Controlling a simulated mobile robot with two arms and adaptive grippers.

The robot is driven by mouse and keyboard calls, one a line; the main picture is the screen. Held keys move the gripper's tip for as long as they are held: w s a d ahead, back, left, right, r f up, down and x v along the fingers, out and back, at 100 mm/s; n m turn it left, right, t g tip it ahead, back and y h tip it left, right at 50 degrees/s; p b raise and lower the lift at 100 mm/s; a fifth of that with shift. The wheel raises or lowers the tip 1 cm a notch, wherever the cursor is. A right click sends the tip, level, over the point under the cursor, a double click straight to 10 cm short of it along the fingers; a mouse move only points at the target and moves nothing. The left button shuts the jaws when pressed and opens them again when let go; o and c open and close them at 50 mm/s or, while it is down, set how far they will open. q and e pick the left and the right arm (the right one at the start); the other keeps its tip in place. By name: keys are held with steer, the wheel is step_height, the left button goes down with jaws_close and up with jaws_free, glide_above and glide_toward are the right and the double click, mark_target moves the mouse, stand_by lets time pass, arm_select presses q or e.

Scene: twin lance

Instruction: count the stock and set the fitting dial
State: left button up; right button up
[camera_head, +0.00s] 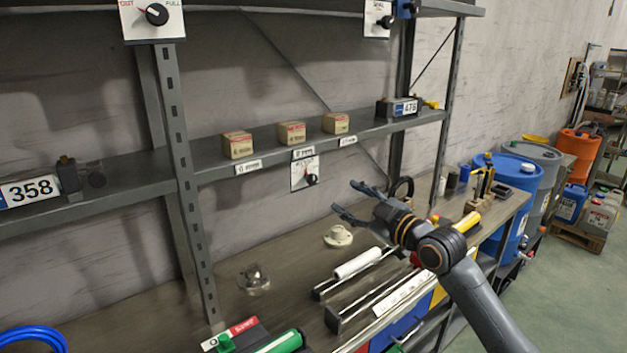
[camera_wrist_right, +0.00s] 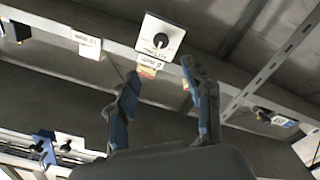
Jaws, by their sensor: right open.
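Three small cardboard boxes stand on the middle shelf: a left one (camera_head: 238,146), a middle one (camera_head: 291,134) and a right one (camera_head: 335,123). A white dial plate (camera_head: 299,183) with a black knob hangs below the shelf edge under the middle box. Other dial plates are at the upper left (camera_head: 137,26) and upper right (camera_head: 373,28). My right gripper (camera_head: 344,198) is open and empty, right of and slightly below the lower dial, apart from it. The right wrist view shows a dial plate (camera_wrist_right: 150,45) beyond the open fingers (camera_wrist_right: 160,76). My left gripper is out of view.
Shelf labels sit along the edge, with a 358 sign (camera_head: 28,191) left and a 476 sign (camera_head: 405,108) right. A grey upright (camera_head: 183,150) stands left of the boxes. The bench below holds a white roller (camera_head: 358,263) and a flange (camera_head: 338,237). Drums stand right.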

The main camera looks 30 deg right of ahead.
mark_target(313, 180)
steer(key=w+p, duration=0.1)
steer(key=w, duration=0.3)
steer(key=w+p, duration=0.2)
steer(key=w, duration=0.2)
steer(key=w+a+p, duration=0.1)
steer(key=w, duration=0.3)
steer(key=shift+w+a, duration=0.1)
steer(key=shift+w, duration=0.25)
steer(key=shift+w+f+p, duration=0.1)
steer(key=shift+w+p, duration=0.25)
steer(key=shift+w, duration=0.05)
jaws_close()
